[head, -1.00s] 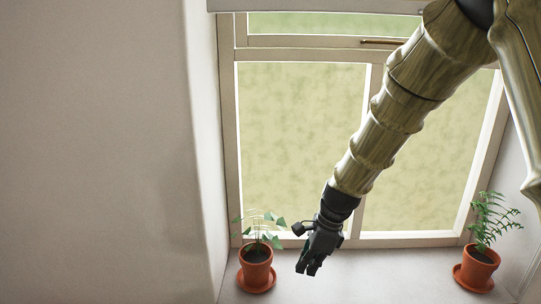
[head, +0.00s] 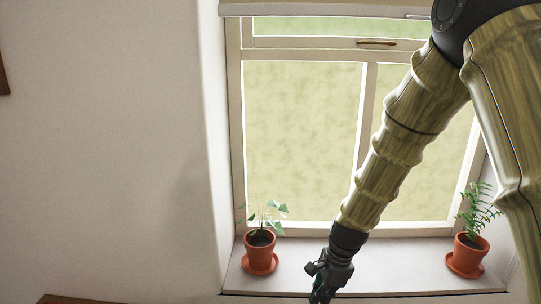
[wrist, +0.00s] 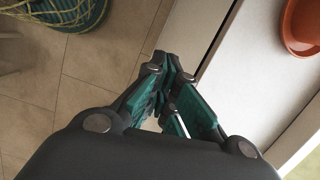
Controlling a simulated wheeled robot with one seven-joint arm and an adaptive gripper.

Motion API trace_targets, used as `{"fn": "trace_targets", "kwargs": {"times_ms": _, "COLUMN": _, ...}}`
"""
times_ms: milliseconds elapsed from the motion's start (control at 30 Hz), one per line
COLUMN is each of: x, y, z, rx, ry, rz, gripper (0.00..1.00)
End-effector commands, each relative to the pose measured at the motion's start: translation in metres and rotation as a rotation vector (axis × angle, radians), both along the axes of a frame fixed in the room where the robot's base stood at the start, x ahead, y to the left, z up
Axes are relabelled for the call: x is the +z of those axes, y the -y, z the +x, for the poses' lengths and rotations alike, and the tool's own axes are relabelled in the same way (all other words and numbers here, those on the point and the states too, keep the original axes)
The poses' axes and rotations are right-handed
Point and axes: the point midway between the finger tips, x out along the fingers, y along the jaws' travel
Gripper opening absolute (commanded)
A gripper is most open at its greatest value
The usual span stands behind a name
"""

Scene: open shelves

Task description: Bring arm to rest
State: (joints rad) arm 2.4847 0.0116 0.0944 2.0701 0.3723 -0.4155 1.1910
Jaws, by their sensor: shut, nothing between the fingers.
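My gripper (head: 320,290) hangs at the end of my arm, in front of the window sill (head: 395,277) in the head view. It points down near the bottom edge of the picture. In the wrist view my gripper (wrist: 175,100) shows its dark fingers with teal pads drawn together, holding nothing. Below it are floor tiles and the sill's edge.
A potted plant (head: 260,252) stands on the sill left of my gripper, and another potted plant (head: 467,252) stands at the right. The wrist view shows an orange saucer (wrist: 302,25), a tiled floor (wrist: 95,75) and a round teal object with yellowish cord (wrist: 75,12).

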Motion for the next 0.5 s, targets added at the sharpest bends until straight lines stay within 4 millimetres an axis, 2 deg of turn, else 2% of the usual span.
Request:
{"fn": "trace_targets", "kwargs": {"times_ms": 233, "x": -0.081, "y": 0.022, "z": -0.034, "rx": 0.176, "ry": 0.018, "rz": -0.068, "gripper": 0.0}}
{"fn": "trace_targets", "kwargs": {"times_ms": 500, "x": -0.184, "y": 0.052, "z": -0.101, "rx": 0.489, "ry": 0.047, "rz": -0.151, "gripper": 0.0}}
